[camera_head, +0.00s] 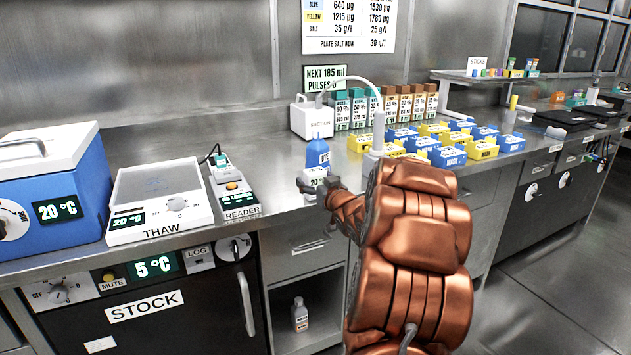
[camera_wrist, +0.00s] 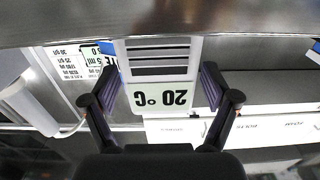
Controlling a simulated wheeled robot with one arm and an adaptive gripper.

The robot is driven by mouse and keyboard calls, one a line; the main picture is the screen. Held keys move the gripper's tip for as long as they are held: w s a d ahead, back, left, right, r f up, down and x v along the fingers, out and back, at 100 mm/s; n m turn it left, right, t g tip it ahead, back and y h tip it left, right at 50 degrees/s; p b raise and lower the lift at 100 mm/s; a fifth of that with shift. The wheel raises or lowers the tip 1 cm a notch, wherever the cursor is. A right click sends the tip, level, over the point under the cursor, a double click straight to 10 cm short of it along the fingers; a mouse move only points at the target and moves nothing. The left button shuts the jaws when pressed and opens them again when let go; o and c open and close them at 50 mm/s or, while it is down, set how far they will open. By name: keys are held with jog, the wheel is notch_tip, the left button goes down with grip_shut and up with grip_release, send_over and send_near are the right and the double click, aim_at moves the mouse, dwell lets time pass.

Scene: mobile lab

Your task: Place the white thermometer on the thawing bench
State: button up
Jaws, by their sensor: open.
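The white thermometer (camera_head: 315,173) stands at the front edge of the counter, just in front of the blue dye bottle, partly hidden by my gripper. In the wrist view the thermometer (camera_wrist: 160,72) has a slotted upper part and a 20 °C display, which appears upside down. My gripper (camera_head: 321,189) is open at it. In the wrist view my gripper (camera_wrist: 160,88) has one finger on each side of the thermometer, with gaps showing. The thawing bench (camera_head: 158,190), a white slab marked THAW with a dial and 20 °C display, sits to the left on the counter.
A reader (camera_head: 232,188) stands between the thawing bench and my gripper. A blue box with a white lid (camera_head: 55,190) is left of the bench. The blue dye bottle (camera_head: 318,152) is close behind the thermometer. Yellow and blue boxes (camera_head: 440,145) fill the counter to the right.

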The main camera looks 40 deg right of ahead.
jog(key=shift+r, duration=0.1)
jog(key=shift+s+r, duration=0.1)
jog(key=shift+s, duration=0.05)
jog(key=p+v, duration=0.1)
jog(key=v, duration=1)
jog(key=shift+s+a, duration=0.2)
jog(key=shift+s, duration=0.1)
